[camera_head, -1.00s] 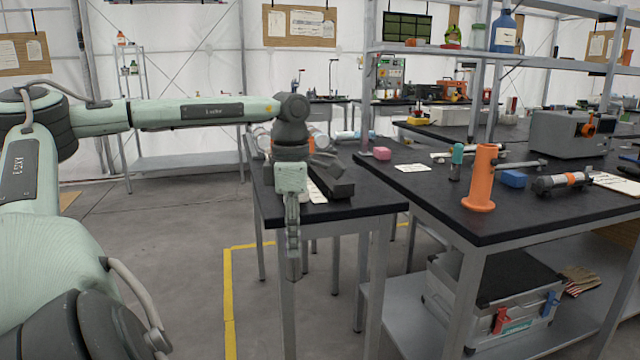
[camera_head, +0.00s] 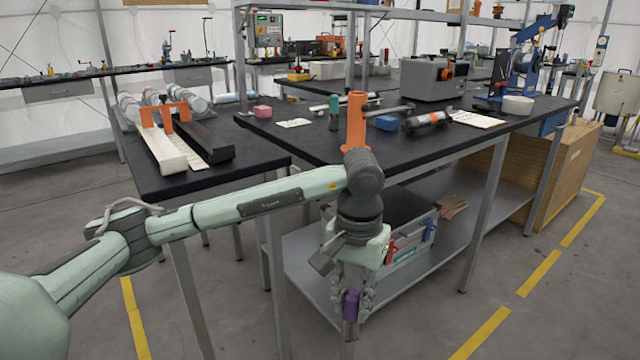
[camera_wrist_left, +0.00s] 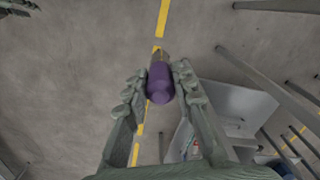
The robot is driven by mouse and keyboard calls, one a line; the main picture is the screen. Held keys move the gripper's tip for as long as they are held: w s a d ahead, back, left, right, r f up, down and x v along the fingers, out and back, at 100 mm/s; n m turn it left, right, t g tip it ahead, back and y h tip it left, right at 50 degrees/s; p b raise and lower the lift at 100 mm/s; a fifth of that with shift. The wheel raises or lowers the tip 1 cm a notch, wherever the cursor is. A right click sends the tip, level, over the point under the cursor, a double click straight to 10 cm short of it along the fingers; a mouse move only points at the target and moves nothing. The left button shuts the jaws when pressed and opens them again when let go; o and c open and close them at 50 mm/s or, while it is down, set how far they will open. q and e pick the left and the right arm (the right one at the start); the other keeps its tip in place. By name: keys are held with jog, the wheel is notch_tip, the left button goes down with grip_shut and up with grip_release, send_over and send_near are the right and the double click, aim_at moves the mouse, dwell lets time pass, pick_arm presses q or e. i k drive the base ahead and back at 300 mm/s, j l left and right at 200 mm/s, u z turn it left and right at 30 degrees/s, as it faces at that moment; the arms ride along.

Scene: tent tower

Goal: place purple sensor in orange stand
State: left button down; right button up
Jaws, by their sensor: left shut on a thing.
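The purple sensor (camera_head: 350,304) is held between the fingers of my left gripper (camera_head: 352,300), which points down in front of the table's near edge. In the left wrist view the purple sensor (camera_wrist_left: 160,82) sits between the two fingers (camera_wrist_left: 155,88), with a metallic end beyond it. The orange stand (camera_head: 357,118) is an upright tube on the black table. My left wrist hides its lower part in the head view. The sensor is apart from the stand, lower and nearer to me. My right gripper is not in view.
A case (camera_head: 410,235) sits on the lower shelf. Open floor lies in front.

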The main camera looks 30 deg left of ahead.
aim_at(357, 117)
jog(key=i+l+u, duration=0.1)
jog(key=u, duration=0.25)
jog(key=i+l+u, duration=0.1)
jog(key=u, duration=0.2)
jog(key=l+u, duration=0.15)
jog(key=u, duration=0.2)
jog(key=i+l+u, duration=0.15)
jog(key=l, duration=0.15)
jog(key=i+l+u, duration=0.15)
jog(key=l, duration=0.2)
jog(key=l+u, duration=0.15)
jog(key=l, duration=0.15)
jog(key=i+l, duration=0.1)
jog(key=l, duration=0.4)
jog(key=i+l+u, duration=0.1)
jog(key=l, duration=0.35)
jog(key=i+l, duration=0.1)
jog(key=l, duration=0.9)
jog(key=i+u, duration=0.05)
